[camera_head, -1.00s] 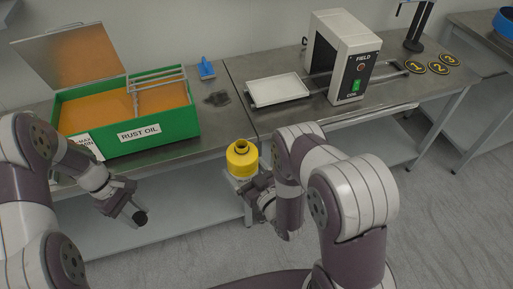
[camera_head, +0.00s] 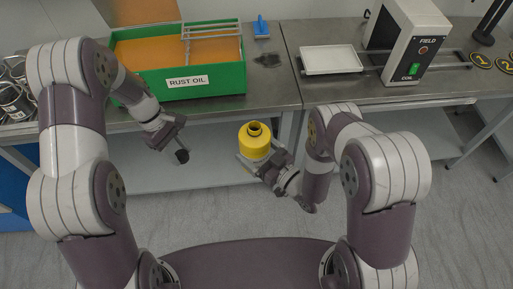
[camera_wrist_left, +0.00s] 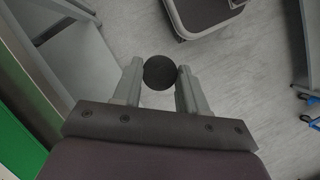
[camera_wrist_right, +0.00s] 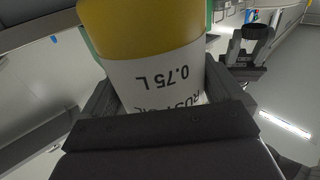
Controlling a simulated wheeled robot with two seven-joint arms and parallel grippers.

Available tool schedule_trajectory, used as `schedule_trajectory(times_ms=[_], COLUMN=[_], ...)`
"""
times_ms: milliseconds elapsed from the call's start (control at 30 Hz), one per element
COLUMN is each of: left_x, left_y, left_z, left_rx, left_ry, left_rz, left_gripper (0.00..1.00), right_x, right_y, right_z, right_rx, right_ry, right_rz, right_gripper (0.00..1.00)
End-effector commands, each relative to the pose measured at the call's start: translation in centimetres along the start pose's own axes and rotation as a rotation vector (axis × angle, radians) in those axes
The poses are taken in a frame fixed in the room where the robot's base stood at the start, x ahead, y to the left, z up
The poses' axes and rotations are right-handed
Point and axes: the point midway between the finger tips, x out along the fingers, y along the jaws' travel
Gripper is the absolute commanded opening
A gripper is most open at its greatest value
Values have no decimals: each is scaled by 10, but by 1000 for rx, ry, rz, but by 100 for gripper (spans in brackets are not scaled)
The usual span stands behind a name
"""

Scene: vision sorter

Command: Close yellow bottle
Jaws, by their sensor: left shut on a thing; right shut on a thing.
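The yellow bottle (camera_head: 255,146) is held upright in front of the bench by my right gripper (camera_head: 257,166). Its top is an open neck with a dark hole. In the right wrist view the bottle (camera_wrist_right: 150,75) shows a white label with "0.75 L", and the jaws are shut around it. My left gripper (camera_head: 178,145) is to the left of the bottle, apart from it, and shut on a black round cap (camera_head: 182,156). The cap (camera_wrist_left: 160,72) sits between the fingertips in the left wrist view.
A green rust oil tank (camera_head: 205,81) stands on the bench behind my left gripper. A white tray (camera_head: 331,60) and the field coil device (camera_head: 413,45) are farther right. A blue-handled tool (camera_head: 261,27) lies at the back.

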Motion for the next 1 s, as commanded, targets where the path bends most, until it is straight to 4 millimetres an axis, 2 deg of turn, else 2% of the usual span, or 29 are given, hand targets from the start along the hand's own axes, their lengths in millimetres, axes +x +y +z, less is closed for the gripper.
schedule_trajectory(times_ms=[100,300,500,600,700,800,1000], left_x=[-18,-47,-72,-80,-86,-90,-91], left_y=[31,77,109,117,122,124,125], left_z=[27,87,152,178,196,206,210], left_rx=[-69,-213,-341,-390,-425,-445,-456], left_ry=[3,2,2,1,2,2,2], left_rz=[34,93,146,166,178,184,187], left_gripper=[14,14,14,14,14,14,14], right_x=[0,0,0,0,0,0,0], right_y=[0,0,0,0,0,0,0], right_z=[0,0,0,0,0,0,0], right_rx=[0,0,0,0,0,0,0], right_ry=[1,1,1,1,1,1,1], right_rz=[0,1,1,1,1,1,1], right_gripper=[39,39,39,39,39,39,39])
